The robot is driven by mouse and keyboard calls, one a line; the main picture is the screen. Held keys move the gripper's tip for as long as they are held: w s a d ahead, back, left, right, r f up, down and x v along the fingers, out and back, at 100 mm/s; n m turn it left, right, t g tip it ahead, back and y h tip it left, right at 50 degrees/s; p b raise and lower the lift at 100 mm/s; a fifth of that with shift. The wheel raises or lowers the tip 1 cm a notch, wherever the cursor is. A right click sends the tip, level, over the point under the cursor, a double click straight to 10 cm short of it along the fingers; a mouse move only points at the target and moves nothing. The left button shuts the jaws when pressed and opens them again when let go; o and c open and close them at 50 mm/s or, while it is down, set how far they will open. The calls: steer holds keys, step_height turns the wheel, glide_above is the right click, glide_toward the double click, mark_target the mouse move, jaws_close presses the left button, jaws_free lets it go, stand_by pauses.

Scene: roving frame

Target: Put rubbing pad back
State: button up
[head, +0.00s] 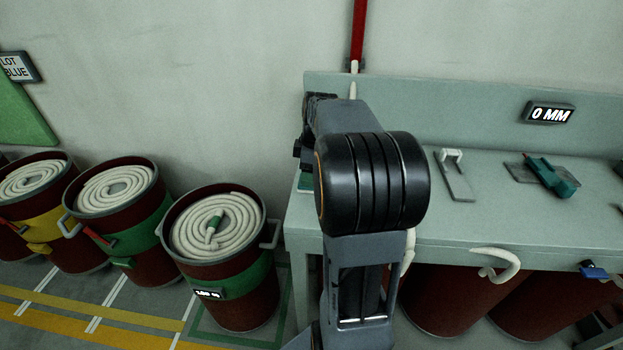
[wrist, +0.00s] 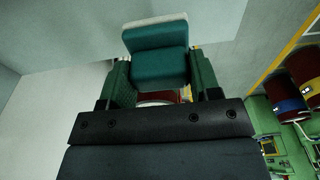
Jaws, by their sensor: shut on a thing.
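The rubbing pad (wrist: 157,52) shows in the wrist view as a teal block with a pale grey-white face at its far end. My gripper (wrist: 158,75) is shut on it, with one finger against each side. In the head view my own arm stands in front of the bench's left end and hides the pad and the fingertips. A small green patch (head: 305,182) shows at the bench's left corner, partly behind my arm; I cannot tell what it is.
The grey-green bench (head: 470,222) holds a white-handled plate (head: 455,174), a teal tool (head: 550,177) and a display reading 0 MM (head: 549,113). A pale hook (head: 497,264) juts from its front. Drums of coiled rope (head: 222,262) stand left. A red pipe (head: 358,35) descends behind.

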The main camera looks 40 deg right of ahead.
steer(key=f, duration=0.2)
steer(key=shift+w+d+f, duration=0.2)
steer(key=shift+w+f, duration=0.2)
steer(key=shift+f, duration=0.65)
